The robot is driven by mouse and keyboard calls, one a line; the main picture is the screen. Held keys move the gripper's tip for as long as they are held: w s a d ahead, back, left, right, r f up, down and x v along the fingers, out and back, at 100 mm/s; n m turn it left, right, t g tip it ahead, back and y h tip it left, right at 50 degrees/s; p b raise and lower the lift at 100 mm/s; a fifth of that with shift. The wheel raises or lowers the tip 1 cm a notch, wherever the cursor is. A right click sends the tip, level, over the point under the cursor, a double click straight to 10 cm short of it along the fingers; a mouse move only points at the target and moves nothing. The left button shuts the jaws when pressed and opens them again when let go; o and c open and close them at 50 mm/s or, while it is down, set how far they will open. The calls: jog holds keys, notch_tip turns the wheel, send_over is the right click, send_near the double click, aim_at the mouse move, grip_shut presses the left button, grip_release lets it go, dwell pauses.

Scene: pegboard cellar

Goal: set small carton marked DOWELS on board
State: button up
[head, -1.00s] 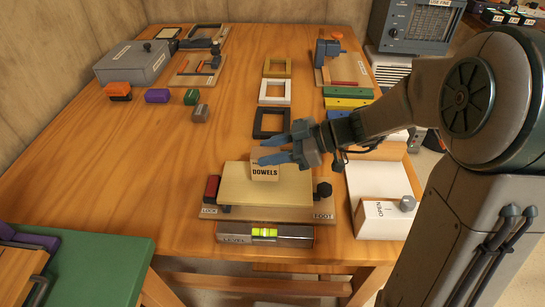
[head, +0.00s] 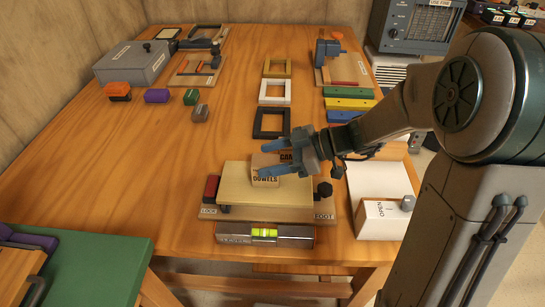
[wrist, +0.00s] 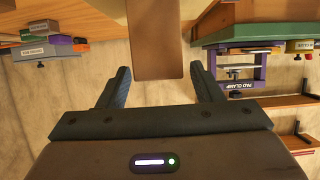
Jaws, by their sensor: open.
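The small tan carton marked DOWELS (head: 266,181) stands near the back edge of the pale board (head: 240,194) in the head view, label facing front. My gripper (head: 264,159) is open, coming from the right, with its fingers at the carton's upper part.
The board sits on a base with a red block (head: 211,187) at left and a dark knob (head: 323,190) at right. A level (head: 264,234) lies in front. A white box (head: 385,218) stands to the right, several frames (head: 270,123) behind.

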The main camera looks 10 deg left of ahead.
jog(key=shift+r, duration=0.15)
jog(key=shift+r+p, duration=0.15)
jog(key=shift+p, duration=0.3)
jog(key=s+v, duration=0.1)
jog(key=v, duration=1.1)
jog(key=s+d+f+m+t+h, duration=0.1)
jog(key=s+d+f+m+h, duration=0.2)
jog(key=m, duration=0.6)
jog(key=s+d+f+m+t+h, duration=0.1)
jog(key=s+d+f+m+h, duration=0.1)
jog(key=s+d+m+h, duration=0.5)
jog(key=shift+s+f+m+t+h, duration=0.35)
jog(key=shift+s+m+h, duration=0.65)
jog(key=shift+m+h, duration=0.55)
notch_tip(320, 180, up, 17)
jog(key=p, duration=1.4)
jog(key=shift+a+t+p, duration=0.2)
jog(key=shift+t+p, duration=0.15)
jog(key=shift+t, duration=0.1)
jog(key=shift+f, duration=0.15)
